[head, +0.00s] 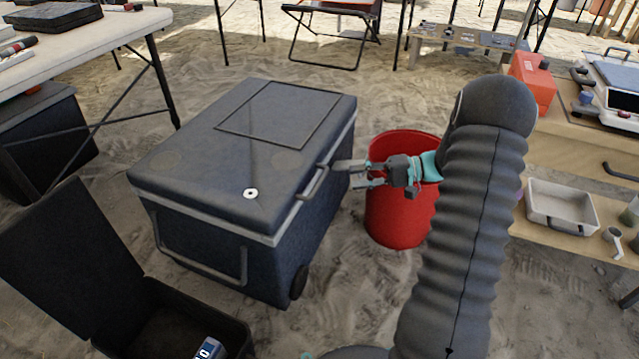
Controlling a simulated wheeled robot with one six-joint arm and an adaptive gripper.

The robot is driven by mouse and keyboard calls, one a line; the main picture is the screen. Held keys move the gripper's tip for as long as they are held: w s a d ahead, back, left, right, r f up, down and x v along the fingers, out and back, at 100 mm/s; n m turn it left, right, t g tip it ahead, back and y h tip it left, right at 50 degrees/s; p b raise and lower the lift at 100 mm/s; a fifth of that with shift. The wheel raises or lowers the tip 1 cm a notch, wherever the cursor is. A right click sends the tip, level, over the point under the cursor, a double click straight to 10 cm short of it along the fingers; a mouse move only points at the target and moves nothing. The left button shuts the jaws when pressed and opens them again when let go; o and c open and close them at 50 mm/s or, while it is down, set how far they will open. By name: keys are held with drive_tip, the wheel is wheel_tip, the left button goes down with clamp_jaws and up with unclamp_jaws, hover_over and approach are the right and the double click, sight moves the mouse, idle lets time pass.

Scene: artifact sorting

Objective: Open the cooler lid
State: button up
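The cooler (215,258) is a large dark blue-grey box standing on the sandy ground left of centre. Its lid (190,165) is shut flat on top, with a pale rim along its lower edge. A grey lid handle (315,183) sticks out at the right edge of the lid. My gripper (350,174) reaches in from the right, its fingers apart and pointing left at the handle. The fingertips are beside or very close to the handle; I cannot tell whether they touch it. A small white ring (251,193) lies on the lid.
A red bin (390,222) stands behind my gripper. An open black box (165,325) is at lower left. A folding table (90,42) is at upper left. A wooden bench (575,243) with a white tray (560,208) is at right.

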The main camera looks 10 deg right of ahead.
sight(319, 181)
drive_tip(key=x, duration=1)
drive_tip(key=shift+a, duration=0.3)
clamp_jaws()
